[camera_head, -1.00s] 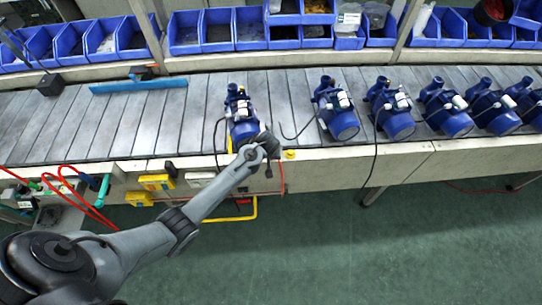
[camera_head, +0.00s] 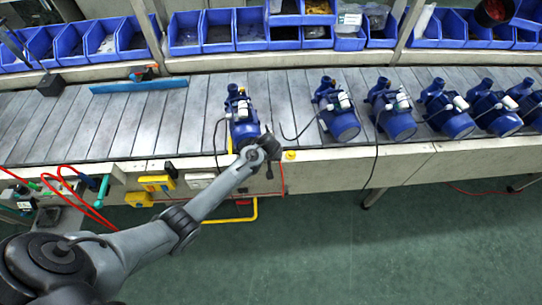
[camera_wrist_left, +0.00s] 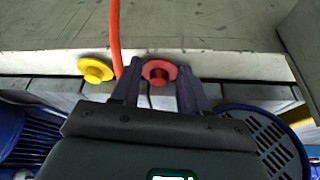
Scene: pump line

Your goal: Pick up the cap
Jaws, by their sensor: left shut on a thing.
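A red cap (camera_wrist_left: 159,72) with a round flange shows between the fingertips of my left gripper (camera_wrist_left: 158,84) in the left wrist view. The fingers lie on both sides of it and are shut on it, at the pale edge of the conveyor. A yellow cap (camera_wrist_left: 95,70) sits apart, left of the fingers; a yellow cap also shows in the head view (camera_head: 290,155). In the head view my left wrist hides the red cap and the fingertips. My right gripper is not in view.
A blue pump (camera_head: 241,118) stands on the conveyor (camera_head: 60,125) just beyond my left wrist. Several more blue pumps (camera_head: 396,117) stand to its right. A red hose (camera_wrist_left: 115,40) passes close to the left finger. Blue bins (camera_head: 220,30) line the back.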

